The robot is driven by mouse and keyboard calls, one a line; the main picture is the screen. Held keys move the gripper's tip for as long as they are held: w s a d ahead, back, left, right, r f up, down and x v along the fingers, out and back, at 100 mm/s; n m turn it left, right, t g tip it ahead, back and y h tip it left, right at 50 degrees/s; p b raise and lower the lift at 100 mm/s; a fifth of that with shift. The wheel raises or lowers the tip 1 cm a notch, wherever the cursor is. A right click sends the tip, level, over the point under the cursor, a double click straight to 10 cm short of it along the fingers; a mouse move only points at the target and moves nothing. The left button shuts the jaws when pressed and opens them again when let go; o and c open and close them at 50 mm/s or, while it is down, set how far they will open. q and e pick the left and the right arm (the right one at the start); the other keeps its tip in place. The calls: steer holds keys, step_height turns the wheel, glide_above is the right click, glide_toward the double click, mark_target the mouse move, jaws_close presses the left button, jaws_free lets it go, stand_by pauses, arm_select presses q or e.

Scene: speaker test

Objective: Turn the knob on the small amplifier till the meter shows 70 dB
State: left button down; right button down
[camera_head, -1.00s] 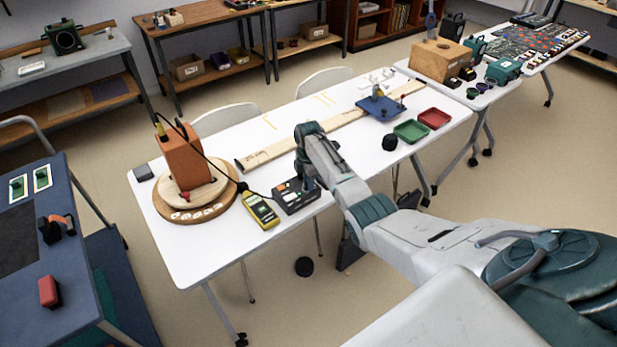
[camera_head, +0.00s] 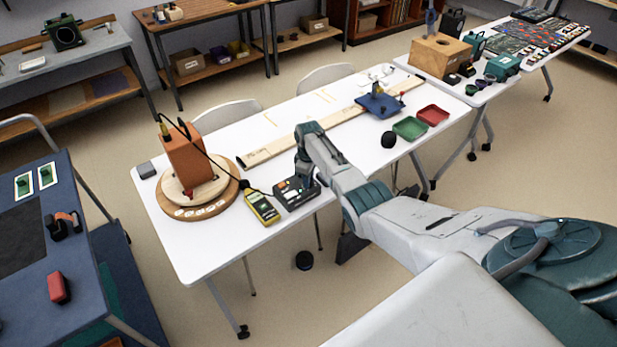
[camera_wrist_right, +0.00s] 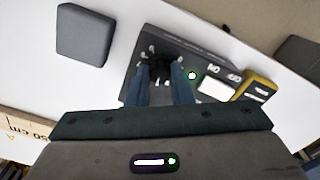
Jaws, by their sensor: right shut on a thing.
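The small dark amplifier (camera_head: 290,195) lies on the white table (camera_head: 225,245), beside the yellow meter (camera_head: 262,207). The meter's reading is too small to make out. My right gripper (camera_head: 306,180) reaches down onto the amplifier's right part. In the right wrist view, my gripper's blue fingers (camera_wrist_right: 161,85) are shut on the black knob (camera_wrist_right: 158,67), which has white marks around it. A green light glows on the amplifier's panel (camera_wrist_right: 168,43) beside the right finger. Part of the yellow meter (camera_wrist_right: 262,85) also shows there. My left gripper is not in view.
An orange speaker box (camera_head: 187,155) stands on a round wooden base (camera_head: 222,207) to the left. A long wooden board (camera_head: 270,149) lies behind the amplifier. A black object (camera_head: 389,140), a green tray (camera_head: 409,128) and a red tray (camera_head: 433,115) stand to the right.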

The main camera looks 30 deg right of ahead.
steer(key=shift+m, duration=0.5)
steer(key=c, duration=1.3)
jaws_free()
steer(key=shift+r, duration=0.1)
step_height(320, 180, up, 11)
steer(key=shift+f+b, duration=0.15)
steer(key=shift+b, duration=0.5)
